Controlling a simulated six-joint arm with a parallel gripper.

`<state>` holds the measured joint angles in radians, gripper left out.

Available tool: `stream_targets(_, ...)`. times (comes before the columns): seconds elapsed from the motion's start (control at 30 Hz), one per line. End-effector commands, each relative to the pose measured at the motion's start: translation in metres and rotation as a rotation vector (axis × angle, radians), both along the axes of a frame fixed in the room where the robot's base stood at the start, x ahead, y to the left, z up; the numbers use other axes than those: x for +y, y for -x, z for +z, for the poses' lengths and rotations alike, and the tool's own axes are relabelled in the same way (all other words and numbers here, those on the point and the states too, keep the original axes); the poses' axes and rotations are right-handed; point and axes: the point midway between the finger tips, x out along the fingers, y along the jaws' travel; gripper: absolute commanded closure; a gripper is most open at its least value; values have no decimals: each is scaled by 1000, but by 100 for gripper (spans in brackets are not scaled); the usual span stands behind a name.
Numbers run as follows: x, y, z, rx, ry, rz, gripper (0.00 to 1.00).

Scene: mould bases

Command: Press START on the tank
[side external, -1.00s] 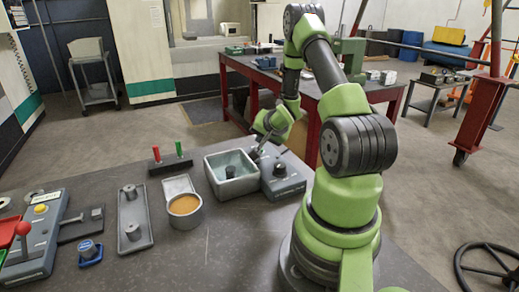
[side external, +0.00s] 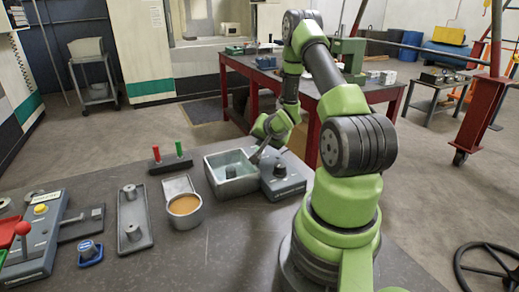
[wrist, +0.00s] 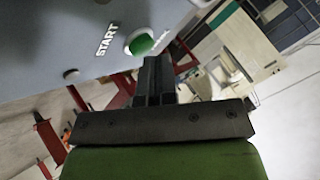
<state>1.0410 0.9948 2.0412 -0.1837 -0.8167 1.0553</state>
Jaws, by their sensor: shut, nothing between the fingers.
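The tank (side external: 213,180) is a grey open box with a dark knob inside, and a grey control housing (side external: 286,185) with a black knob stands against its right side. In the wrist view a grey-blue panel (wrist: 50,30) carries the white word START beside a round green button (wrist: 141,44) in a pale ring. My gripper (wrist: 153,62) is shut and empty. Its fingertips appear just below the button in that picture; I cannot tell whether they touch. In the side view my gripper (side external: 256,155) is low between the tank and the housing, and the green button cannot be made out.
A round cup (side external: 183,221) with orange-brown contents stands left of the tank. Behind it is a rack (side external: 170,166) with red and green pegs. A grey tray (side external: 120,235) and a control box with a red-knobbed lever (side external: 40,255) lie further left. The front bench is clear.

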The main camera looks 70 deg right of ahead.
Motion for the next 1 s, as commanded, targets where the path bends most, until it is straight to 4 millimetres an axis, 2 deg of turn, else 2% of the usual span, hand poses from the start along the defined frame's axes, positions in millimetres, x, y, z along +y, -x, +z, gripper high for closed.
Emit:
stream_targets(0.53, 0, 0, -3, 0, -1, 1, 100)
stream_targets(1.0, 0, 0, 12, 1, -1, -1, 100)
